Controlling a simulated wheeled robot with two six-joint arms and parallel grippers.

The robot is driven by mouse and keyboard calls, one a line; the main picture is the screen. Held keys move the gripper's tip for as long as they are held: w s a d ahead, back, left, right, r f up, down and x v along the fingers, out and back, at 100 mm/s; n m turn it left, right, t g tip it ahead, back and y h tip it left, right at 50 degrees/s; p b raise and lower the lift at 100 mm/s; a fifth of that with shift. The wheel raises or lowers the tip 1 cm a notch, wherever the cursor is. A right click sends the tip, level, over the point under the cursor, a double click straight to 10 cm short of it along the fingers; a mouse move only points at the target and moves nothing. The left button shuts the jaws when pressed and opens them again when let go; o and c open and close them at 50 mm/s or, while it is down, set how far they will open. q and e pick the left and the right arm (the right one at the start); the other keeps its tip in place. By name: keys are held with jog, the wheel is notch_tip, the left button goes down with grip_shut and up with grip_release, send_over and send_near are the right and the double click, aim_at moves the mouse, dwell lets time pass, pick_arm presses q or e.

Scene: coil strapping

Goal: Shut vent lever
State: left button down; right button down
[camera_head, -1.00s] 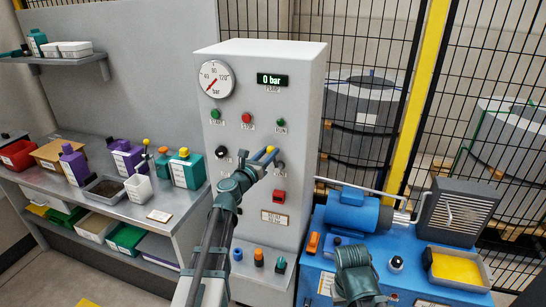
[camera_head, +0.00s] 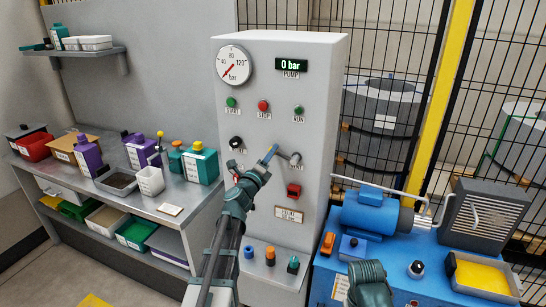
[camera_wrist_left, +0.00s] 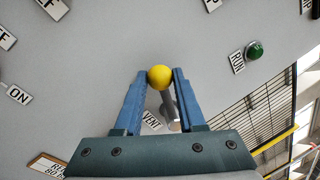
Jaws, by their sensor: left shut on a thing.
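The vent lever (camera_head: 292,156) is a grey handle on the right part of the grey cabinet's front, by the VENT label. In the head view it lies nearly level, its free end pointing left. Its yellow ball knob (camera_wrist_left: 160,77) sits between the blue fingertips in the left wrist view. My left gripper (camera_head: 270,154) is shut on this knob; its fingers hide the knob in the head view. My right arm shows at the bottom right of the head view, away from the lever, and its fingers do not show.
The cabinet (camera_head: 232,205) carries a gauge (camera_head: 235,65), a display reading 0 bar (camera_head: 294,65), several buttons and a red switch (camera_head: 294,190) below the lever. A bench (camera_head: 205,198) with bottles stands left. A blue pump unit (camera_head: 375,213) stands right.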

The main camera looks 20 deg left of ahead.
pick_arm(q)
jog(key=shift+a+f+n+y+b, duration=0.1)
jog(key=shift+f+n+y+b, duration=0.4)
jog(key=shift+n, duration=0.6)
jog(key=shift+a+f+n+y+b, duration=0.1)
jog(key=shift+f+n+y+b, duration=0.1)
jog(key=shift+f+n+b, duration=0.7)
jog(key=shift+r+n, duration=0.1)
jog(key=shift+n, duration=0.2)
jog(key=c, duration=0.5)
grip_release()
jog(key=s+f, duration=0.1)
jog(key=s, duration=0.3)
jog(key=s+b, duration=0.1)
jog(key=s, duration=0.4)
jog(key=s+f+b, duration=0.1)
jog(key=s, duration=0.3)
jog(key=shift+s+a+f, duration=0.15)
jog(key=shift+s+f, duration=0.15)
jog(key=shift+f, duration=0.05)
